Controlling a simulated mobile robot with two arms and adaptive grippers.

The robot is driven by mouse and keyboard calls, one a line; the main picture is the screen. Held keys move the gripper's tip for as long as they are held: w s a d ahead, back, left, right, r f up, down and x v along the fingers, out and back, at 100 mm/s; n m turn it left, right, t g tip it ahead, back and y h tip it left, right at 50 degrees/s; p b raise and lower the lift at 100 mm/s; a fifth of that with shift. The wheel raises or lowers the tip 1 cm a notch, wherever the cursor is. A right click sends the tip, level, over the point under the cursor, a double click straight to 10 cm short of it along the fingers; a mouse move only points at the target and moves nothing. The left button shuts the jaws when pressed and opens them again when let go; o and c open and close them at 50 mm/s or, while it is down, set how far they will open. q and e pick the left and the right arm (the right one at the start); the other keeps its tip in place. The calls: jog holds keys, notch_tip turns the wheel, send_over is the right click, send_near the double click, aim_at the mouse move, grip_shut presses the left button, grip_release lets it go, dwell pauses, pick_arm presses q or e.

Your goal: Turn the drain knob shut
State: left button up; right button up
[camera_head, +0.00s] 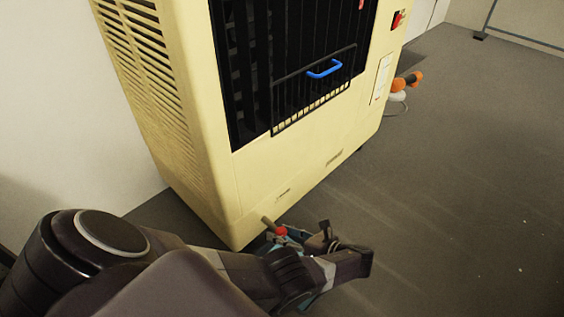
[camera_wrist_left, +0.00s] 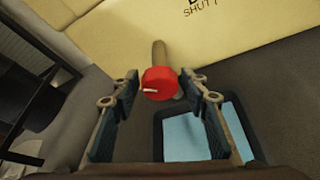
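The drain knob (camera_wrist_left: 160,83) is a round red knob with a small white pointer mark, on a brownish pipe (camera_wrist_left: 159,52) at the bottom of a cream-yellow machine. The knob also shows in the head view (camera_head: 281,231), low at the machine's front corner. My left gripper (camera_wrist_left: 157,85) is open, with one finger on each side of the knob and a visible gap at each side in the left wrist view. In the head view my left gripper (camera_head: 312,243) is partly hidden by its own arm. My right gripper is not in view.
The machine (camera_head: 300,165) has a dark front with a blue handle (camera_head: 324,68). Printed letters, partly cut off, show above the knob. A tray with light-blue content (camera_wrist_left: 193,137) lies on the floor below. An orange tool (camera_head: 408,81) lies behind at right. Floor at right is clear.

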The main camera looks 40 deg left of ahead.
aim_at(282, 231)
pick_arm(q)
jog(key=shift+o, duration=0.5)
jog(key=shift+r, duration=0.1)
jog(key=shift+w+r, duration=0.1)
jog(key=shift+r, duration=4.85)
